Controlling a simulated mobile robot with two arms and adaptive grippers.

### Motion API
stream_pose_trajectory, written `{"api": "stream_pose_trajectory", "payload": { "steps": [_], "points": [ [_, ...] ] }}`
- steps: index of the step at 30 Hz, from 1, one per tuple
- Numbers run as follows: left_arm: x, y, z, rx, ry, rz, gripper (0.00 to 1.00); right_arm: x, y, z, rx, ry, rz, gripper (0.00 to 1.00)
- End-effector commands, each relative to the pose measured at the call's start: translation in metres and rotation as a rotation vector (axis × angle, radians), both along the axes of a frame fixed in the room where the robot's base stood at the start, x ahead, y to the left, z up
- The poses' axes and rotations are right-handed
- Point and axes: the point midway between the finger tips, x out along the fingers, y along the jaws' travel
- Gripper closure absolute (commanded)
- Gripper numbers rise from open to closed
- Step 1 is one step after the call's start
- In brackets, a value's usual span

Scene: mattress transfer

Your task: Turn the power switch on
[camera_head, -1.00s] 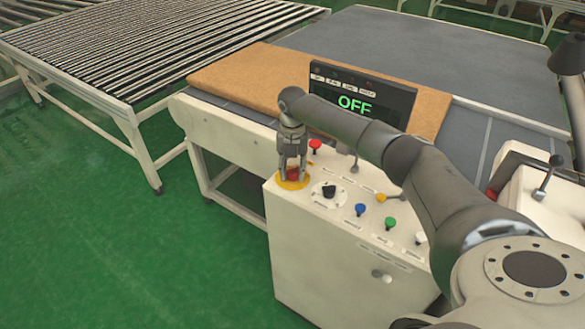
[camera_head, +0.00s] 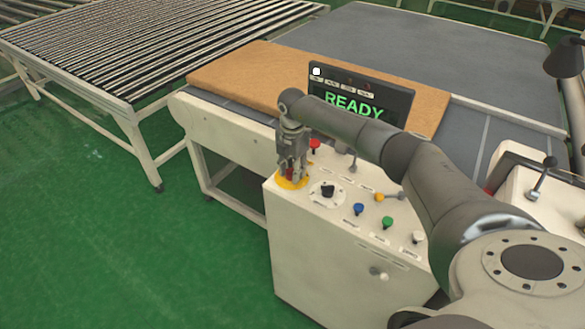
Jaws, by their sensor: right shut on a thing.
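The power switch appears to be the red knob on a round yellow base (camera_head: 288,185) at the panel's left corner. Only a little red shows between my fingers. My right gripper (camera_head: 292,175) points down over it and is shut on the knob. The display (camera_head: 352,104) behind the panel reads READY in green, and a small white lamp is lit at its upper left. My left gripper is out of view.
The white control panel (camera_head: 330,248) also carries a black selector (camera_head: 327,190), a red button (camera_head: 314,144), and blue, green and white buttons. A brown mattress (camera_head: 240,78) lies on the conveyor behind. A roller table (camera_head: 130,50) stands at the left.

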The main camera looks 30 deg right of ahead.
Motion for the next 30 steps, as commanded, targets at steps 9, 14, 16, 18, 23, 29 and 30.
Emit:
{"api": "stream_pose_trajectory", "payload": {
  "steps": [9,14,16,18,23,29,30],
  "points": [
    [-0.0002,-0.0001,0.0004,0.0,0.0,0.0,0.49,0.0011,-0.0007,0.0013,-0.001,-0.004,-0.011,0.91],
    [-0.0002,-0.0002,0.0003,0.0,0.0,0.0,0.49,0.0011,-0.0007,0.0014,-0.001,-0.004,-0.011,0.63],
    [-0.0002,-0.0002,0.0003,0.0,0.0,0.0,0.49,0.001,-0.0007,0.0012,-0.001,-0.003,-0.011,0.54],
    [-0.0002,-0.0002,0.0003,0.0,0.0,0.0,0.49,0.0008,-0.0006,0.001,0.0,-0.003,-0.01,0.46],
    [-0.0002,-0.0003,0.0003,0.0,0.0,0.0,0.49,0.0005,-0.0004,0.0006,0.0,-0.002,-0.009,0.46],
    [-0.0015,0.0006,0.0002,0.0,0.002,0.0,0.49,0.0006,-0.0003,0.0035,0.0,-0.002,-0.009,0.46],
    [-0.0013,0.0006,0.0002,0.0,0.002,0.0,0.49,0.0009,-0.0005,0.0067,0.0,-0.003,-0.009,0.46]
  ]
}}
